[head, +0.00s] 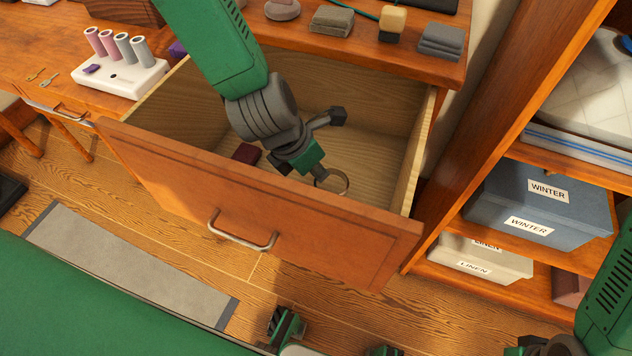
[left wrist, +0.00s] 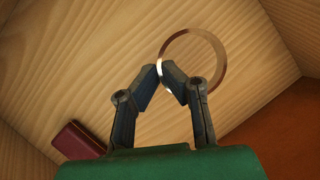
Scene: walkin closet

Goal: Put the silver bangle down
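The silver bangle (head: 346,185) is a thin shiny ring inside the open wooden drawer (head: 255,205), near its front panel. My left gripper (head: 318,174) reaches down into the drawer with its fingertips at the bangle's rim. In the left wrist view, the fingertips of my left gripper (left wrist: 161,76) close on the near edge of the bangle (left wrist: 225,62), which stands out past them over the pale drawer floor. I cannot tell whether the bangle touches that floor.
A dark red box (head: 246,153) lies in the drawer and shows in the left wrist view (left wrist: 78,140). Bare floor of the drawer surrounds the gripper. The counter above holds a white stand (head: 120,78) with rolls and grey folded items (head: 441,41). Shelves with labelled boxes (head: 535,205) stand right.

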